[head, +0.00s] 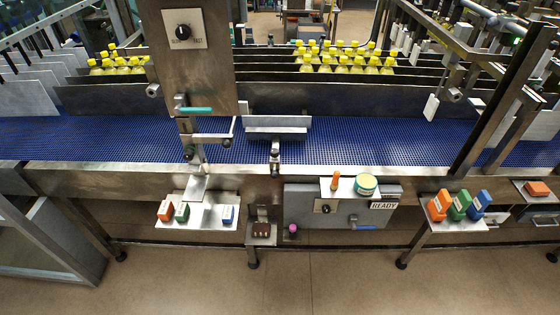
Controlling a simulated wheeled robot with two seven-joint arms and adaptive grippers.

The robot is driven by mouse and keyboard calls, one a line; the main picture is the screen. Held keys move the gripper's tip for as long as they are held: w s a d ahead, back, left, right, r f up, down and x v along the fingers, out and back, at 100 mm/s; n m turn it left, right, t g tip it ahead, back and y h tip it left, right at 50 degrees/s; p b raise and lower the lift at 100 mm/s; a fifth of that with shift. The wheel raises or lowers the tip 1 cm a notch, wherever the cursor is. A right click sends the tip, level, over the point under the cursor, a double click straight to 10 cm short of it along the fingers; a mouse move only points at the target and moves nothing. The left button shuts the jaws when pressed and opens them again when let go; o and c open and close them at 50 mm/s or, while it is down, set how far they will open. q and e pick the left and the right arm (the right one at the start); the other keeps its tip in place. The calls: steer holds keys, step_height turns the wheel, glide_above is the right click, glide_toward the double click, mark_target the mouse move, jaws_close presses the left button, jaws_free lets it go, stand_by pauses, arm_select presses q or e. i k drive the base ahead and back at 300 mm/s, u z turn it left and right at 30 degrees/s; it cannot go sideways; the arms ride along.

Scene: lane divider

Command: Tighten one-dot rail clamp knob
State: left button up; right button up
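A blue mesh conveyor belt (360,138) runs across the middle of the head view. Above its near edge, a short pale rail (276,125) is carried by a metal post with a dark clamp knob (275,146). To its left, a bracket post (197,150) has another dark knob (188,153) and a teal-handled lever (195,110) above. Further round knobs show at the upper left (153,90) and the right (453,94). Dot marks are too small to read, so I cannot tell which knob has one dot. Neither of my grippers is in view.
Yellow-capped bottles (340,62) stand in lanes behind the belt. A left shelf (205,222) and a right shelf (455,225) hold coloured blocks. A grey box (300,210) with a READY sign (383,206) sits between them. The floor (320,285) in front is clear.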

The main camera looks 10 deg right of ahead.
mark_target(274, 153)
steer(key=z, duration=0.85)
steer(key=i, duration=0.75)
steer(key=u, duration=0.45)
